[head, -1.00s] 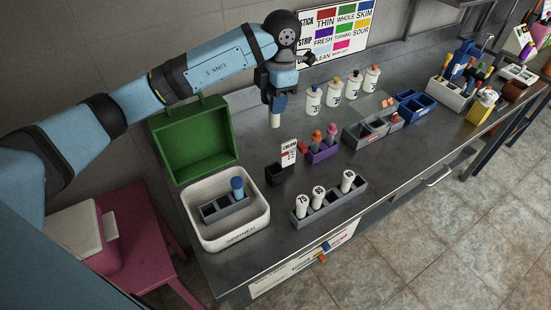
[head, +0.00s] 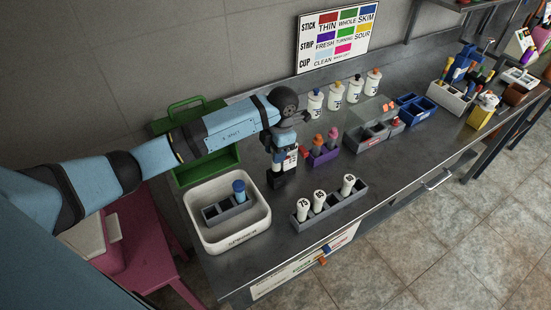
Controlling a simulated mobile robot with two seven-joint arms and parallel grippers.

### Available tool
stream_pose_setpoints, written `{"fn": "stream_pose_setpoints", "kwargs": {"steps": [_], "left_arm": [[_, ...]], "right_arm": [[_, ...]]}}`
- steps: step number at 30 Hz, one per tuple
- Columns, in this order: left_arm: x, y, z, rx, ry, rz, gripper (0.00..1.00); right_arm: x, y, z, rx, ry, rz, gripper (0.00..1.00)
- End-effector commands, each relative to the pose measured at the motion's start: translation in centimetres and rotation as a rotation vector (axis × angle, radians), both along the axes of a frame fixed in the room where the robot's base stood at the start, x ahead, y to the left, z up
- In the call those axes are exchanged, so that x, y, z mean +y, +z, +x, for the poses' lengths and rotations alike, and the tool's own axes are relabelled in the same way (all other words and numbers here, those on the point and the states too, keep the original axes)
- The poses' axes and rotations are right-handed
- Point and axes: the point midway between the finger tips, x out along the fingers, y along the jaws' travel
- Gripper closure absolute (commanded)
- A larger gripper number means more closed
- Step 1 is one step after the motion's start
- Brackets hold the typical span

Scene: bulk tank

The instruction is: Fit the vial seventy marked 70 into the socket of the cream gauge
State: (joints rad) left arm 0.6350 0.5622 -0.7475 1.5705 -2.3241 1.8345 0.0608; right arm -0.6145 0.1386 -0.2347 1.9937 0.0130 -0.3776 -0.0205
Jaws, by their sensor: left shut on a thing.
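My left gripper (head: 279,152) points down and is shut on a pale vial (head: 278,167), whose number I cannot read. The vial is upright, at the dark socket block of the cream gauge (head: 283,181). The gauge's white card (head: 291,160) stands just right of the vial, partly covered by the gripper. I cannot tell whether the vial's lower end is above the socket or inside it. My right gripper is not in view.
A grey rack (head: 331,205) with vials marked 75 and 65 and one more stands in front. The white spinner tub (head: 228,237) is to the left, the green box (head: 208,165) behind. A purple holder (head: 321,155) stands close on the right.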

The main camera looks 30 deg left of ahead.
Motion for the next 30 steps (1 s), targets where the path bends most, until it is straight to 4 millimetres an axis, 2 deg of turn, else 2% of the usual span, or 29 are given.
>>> {"fn": "stream_pose_setpoints", "kwargs": {"steps": [7, 18, 19, 22, 30], "left_arm": [[0.0, -3.5, -0.1, 0.004, 0.000, -0.001, 0.94], [0.0, -4.1, 0.0, 0.001, -0.001, 0.000, 0.94], [0.0, -4.1, 0.0, 0.001, 0.000, -0.001, 0.64], [0.0, -4.0, 0.0, 0.001, 0.000, -0.001, 0.41], [0.0, -3.9, -0.1, 0.001, 0.000, -0.001, 0.40]], "right_arm": [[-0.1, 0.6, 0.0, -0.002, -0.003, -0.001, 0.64], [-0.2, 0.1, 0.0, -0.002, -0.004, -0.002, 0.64], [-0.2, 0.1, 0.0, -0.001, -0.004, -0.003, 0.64], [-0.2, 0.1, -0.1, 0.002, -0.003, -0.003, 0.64], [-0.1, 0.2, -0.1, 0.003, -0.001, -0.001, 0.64]]}}
